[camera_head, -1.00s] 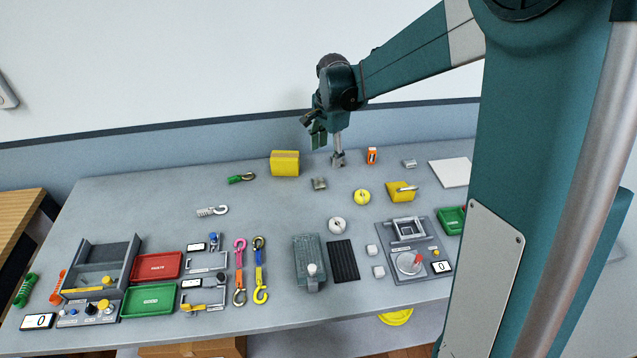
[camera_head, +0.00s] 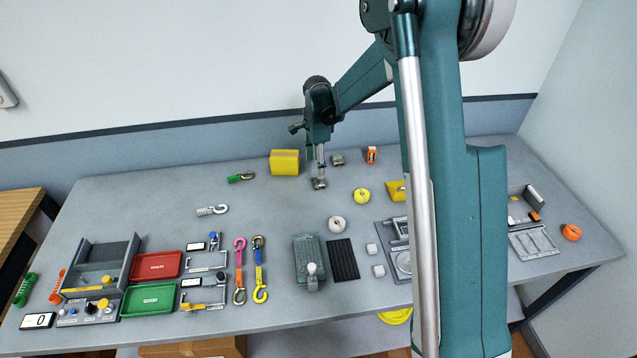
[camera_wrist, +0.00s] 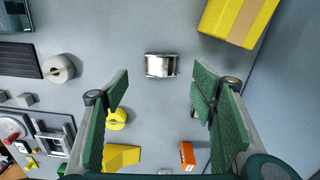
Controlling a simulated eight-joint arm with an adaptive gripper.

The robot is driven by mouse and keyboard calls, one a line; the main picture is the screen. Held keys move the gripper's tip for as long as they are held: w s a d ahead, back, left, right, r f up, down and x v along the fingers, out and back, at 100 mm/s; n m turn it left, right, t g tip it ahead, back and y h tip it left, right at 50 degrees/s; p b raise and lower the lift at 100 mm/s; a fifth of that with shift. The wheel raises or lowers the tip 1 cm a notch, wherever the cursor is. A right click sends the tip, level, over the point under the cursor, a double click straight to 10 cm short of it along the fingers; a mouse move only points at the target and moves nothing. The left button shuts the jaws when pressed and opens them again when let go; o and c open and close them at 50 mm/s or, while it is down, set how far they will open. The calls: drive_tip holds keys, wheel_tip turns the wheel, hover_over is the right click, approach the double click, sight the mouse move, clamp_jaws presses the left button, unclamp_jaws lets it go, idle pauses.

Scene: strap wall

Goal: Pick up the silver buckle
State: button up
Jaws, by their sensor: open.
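The silver buckle (camera_wrist: 161,66) lies on the grey table, a short shiny piece with a curved metal face in the wrist view. It lies just above the middle of that view, ahead of the gap between my fingers. In the head view the buckle (camera_head: 319,184) lies just below my gripper (camera_head: 320,168), right of the yellow box. My gripper (camera_wrist: 158,92) is open and empty in the wrist view, with its green pads spread wide on both sides. Nothing is between the pads, and I see no contact with the buckle.
A yellow box (camera_head: 284,162) stands behind left and an orange box (camera_head: 371,155) behind right. Another small metallic piece (camera_head: 338,159) sits behind the buckle. A yellow roll (camera_head: 361,195) and white roll (camera_head: 337,223) lie nearer. The table left of the buckle is fairly clear.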

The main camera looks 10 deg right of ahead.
sight(317, 180)
drive_tip(key=shift+f, duration=0.1)
drive_tip(key=shift+f, duration=1.2)
drive_tip(key=shift+f, duration=0.1)
drive_tip(key=shift+w+a+f, duration=0.1)
drive_tip(key=shift+w+f, duration=0.05)
drive_tip(key=shift+f, duration=2.35)
drive_tip(key=shift+c, duration=0.3)
drive_tip(key=c, duration=0.9)
